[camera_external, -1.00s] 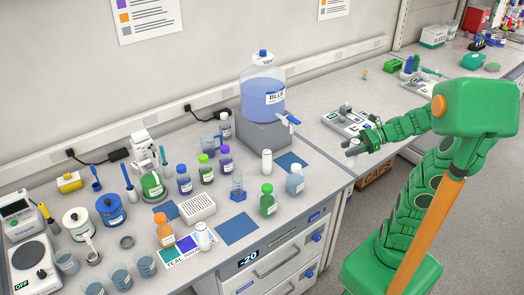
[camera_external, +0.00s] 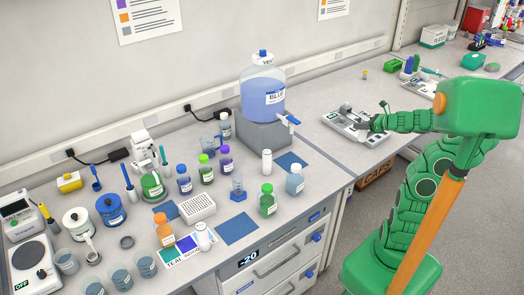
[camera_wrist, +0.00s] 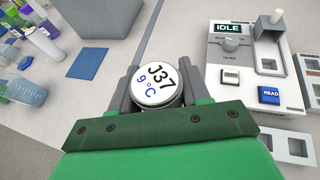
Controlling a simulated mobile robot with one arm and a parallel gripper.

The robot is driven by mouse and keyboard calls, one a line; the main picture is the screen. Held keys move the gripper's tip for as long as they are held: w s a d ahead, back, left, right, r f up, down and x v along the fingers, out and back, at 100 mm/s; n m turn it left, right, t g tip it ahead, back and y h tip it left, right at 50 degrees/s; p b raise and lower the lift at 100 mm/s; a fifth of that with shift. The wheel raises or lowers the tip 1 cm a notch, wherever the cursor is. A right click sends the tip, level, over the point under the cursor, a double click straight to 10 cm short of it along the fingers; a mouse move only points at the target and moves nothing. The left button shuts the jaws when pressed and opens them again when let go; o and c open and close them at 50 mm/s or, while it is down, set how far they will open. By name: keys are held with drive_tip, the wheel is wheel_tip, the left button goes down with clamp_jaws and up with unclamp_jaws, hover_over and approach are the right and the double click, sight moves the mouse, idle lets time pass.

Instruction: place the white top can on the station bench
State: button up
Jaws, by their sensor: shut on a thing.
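A can with a white round top (camera_wrist: 158,84) marked "J37 9°C" sits between the fingers of my gripper (camera_wrist: 155,90) in the wrist view. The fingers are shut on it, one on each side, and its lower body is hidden. In the outside view my gripper (camera_external: 374,122) is above the right-hand bench (camera_external: 325,150), beside the grey station device (camera_external: 343,121). The can cannot be made out clearly there. In the wrist view the device (camera_wrist: 233,62) shows an "IDLE" display and a blue READ button, to the right of the can.
A blue mat (camera_wrist: 88,64) lies left of the can. Bare bench surface surrounds the can in the wrist view.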

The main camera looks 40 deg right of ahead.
sight(359, 137)
drive_tip(key=shift+a+f, duration=0.1)
drive_tip(key=shift+f, duration=3.55)
drive_tip(key=shift+f, duration=0.2)
drive_tip(key=o, duration=1.2)
drive_tip(key=shift+c, duration=0.2)
